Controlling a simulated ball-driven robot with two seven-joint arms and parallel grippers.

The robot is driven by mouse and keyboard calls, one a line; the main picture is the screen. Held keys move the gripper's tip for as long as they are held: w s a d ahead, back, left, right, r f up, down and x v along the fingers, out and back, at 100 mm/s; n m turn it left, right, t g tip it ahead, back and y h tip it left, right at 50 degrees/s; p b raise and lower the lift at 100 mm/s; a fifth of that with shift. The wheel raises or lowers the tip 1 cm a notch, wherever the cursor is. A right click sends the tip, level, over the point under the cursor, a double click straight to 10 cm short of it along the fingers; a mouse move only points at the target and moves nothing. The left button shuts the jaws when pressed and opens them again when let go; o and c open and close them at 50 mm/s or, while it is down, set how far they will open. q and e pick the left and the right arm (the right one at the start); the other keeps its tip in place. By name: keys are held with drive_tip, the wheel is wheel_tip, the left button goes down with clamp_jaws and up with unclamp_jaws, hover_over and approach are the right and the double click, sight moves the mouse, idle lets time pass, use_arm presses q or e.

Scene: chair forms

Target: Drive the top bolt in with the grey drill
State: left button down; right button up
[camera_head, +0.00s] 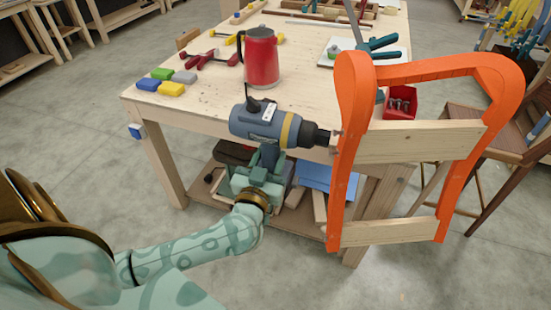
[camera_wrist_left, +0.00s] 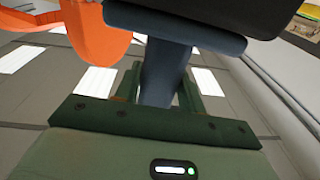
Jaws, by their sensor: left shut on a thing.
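The grey drill (camera_head: 268,124), grey-blue with a yellow band and a black chuck, is held level in front of the workbench. My left gripper (camera_head: 266,165) is shut on its handle, and the handle (camera_wrist_left: 163,75) also shows between the fingers in the left wrist view. The chuck points right, and its tip is at the left upright of the orange chair form (camera_head: 351,110), near the upper wooden slat (camera_head: 420,141). A small bolt (camera_head: 335,136) seems to show at the tip; whether the bit touches it, I cannot tell. My right gripper is not in view.
On the workbench (camera_head: 215,110) stand a red jug (camera_head: 261,58) and coloured blocks (camera_head: 171,88). A red bin (camera_head: 401,102) sits behind the chair form. A blue box (camera_head: 326,178) lies on the lower shelf. A brown stool (camera_head: 490,125) stands at right.

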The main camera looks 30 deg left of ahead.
use_arm(q)
drive_tip(key=w+a+f+n+g+y+b, duration=0.2)
drive_tip(key=w+a+f+n+y+b, duration=0.3)
drive_tip(key=w+a+f+b, duration=0.55)
drive_tip(key=w+d+f+y, duration=0.1)
drive_tip(key=w+d+f, duration=0.1)
drive_tip(key=d, duration=0.2)
drive_tip(key=shift+w+d+f+m, duration=0.3)
drive_tip(key=shift+d+f+m, duration=0.05)
drive_tip(key=shift+m, duration=0.05)
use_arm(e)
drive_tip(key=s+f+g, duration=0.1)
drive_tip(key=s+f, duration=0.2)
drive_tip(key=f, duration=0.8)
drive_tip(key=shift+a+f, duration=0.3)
use_arm(q)
drive_tip(key=shift+w+d+r+p, duration=0.1)
drive_tip(key=shift+d+r+p, duration=0.05)
drive_tip(key=shift+d+p, duration=0.2)
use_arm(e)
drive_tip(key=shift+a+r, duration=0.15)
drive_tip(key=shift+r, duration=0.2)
